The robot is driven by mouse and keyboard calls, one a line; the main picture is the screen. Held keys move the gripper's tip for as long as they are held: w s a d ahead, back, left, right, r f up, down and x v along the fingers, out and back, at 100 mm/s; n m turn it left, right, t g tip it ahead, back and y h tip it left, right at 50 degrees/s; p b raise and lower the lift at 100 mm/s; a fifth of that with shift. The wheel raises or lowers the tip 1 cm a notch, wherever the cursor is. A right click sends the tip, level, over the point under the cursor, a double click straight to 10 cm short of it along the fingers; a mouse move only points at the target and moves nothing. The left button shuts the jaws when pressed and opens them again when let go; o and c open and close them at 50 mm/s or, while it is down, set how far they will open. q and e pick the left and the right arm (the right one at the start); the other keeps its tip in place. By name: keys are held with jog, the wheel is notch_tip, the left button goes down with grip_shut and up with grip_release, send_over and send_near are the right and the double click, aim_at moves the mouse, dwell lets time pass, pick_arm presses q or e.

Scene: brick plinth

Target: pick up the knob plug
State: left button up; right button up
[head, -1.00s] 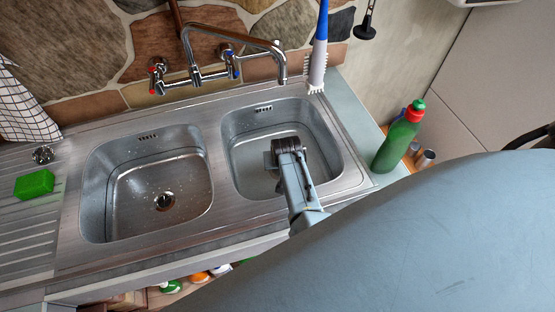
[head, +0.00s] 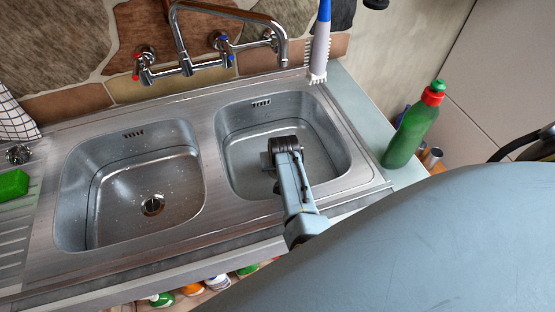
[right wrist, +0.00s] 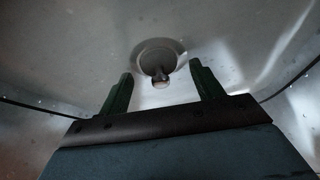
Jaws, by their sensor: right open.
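The knob plug (right wrist: 160,78) shows in the right wrist view as a dark round disc with a small shiny knob, at the drain in the floor of the right basin (head: 330,130). My right gripper (right wrist: 161,68) is open, its two green fingers on either side of the plug in the picture, apart from it. I cannot tell how far the plug is below the fingertips. In the head view my right gripper (head: 285,146) points down into the right basin and hides its drain and the plug. My left gripper is not in view.
The left basin (head: 75,200) is empty with an open drain. A tap (head: 190,66) stands behind the basins. A brush (head: 319,45) stands at the back right corner, a green bottle (head: 413,128) to the right. A green sponge (head: 13,184) and a chrome knob (head: 18,154) are at the left.

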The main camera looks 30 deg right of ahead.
jog(key=shift+w+f, duration=0.1)
jog(key=shift+f, duration=0.15)
jog(key=shift+r, duration=0.1)
jog(key=shift+c, duration=0.6)
jog(key=c, duration=0.9)
jog(key=shift+c, duration=0.2)
notch_tip(320, 180, up, 22)
jog(key=p, duration=1.3)
jog(key=shift+f+p, duration=0.25)
jog(key=shift+p, duration=0.1)
